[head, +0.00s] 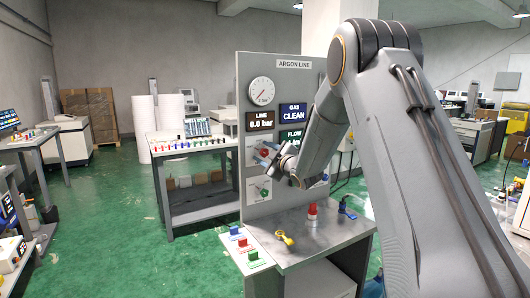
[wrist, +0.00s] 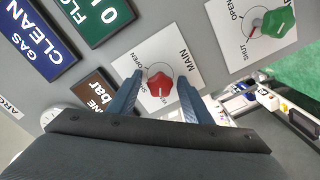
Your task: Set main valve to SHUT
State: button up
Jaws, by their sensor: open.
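The main valve is a red knob (wrist: 161,83) on a white plate marked MAIN, OPEN and SHUT in the wrist view. It shows small and partly covered in the head view (head: 264,152). I cannot tell clearly which mark its pointer faces. My gripper (wrist: 160,76) is open, with one blue finger on each side of the knob. I cannot tell whether the fingers touch it. In the head view my gripper (head: 266,153) is at the panel, partly hidden by my arm.
The grey ARGON LINE panel (head: 285,75) carries a gauge (head: 261,92) and a LINE display (head: 259,121) reading 0.0 bar. A green valve knob (wrist: 278,22) is near the main valve. A red-topped part (head: 312,208) and yellow key-like piece (head: 285,239) are on the bench below.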

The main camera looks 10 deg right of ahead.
jog(key=c, duration=0.9)
jog(key=shift+d, duration=0.2)
jog(key=shift+c, duration=0.8)
jog(key=shift+a, duration=0.15)
jog(key=shift+w+m, duration=0.1)
jog(key=shift+m, duration=0.2)
jog(key=m+b, duration=0.1)
jog(key=m, duration=0.3)
jog(key=shift+m+b, duration=0.3)
jog(key=m, duration=0.6)
jog(key=shift+m, duration=0.4)
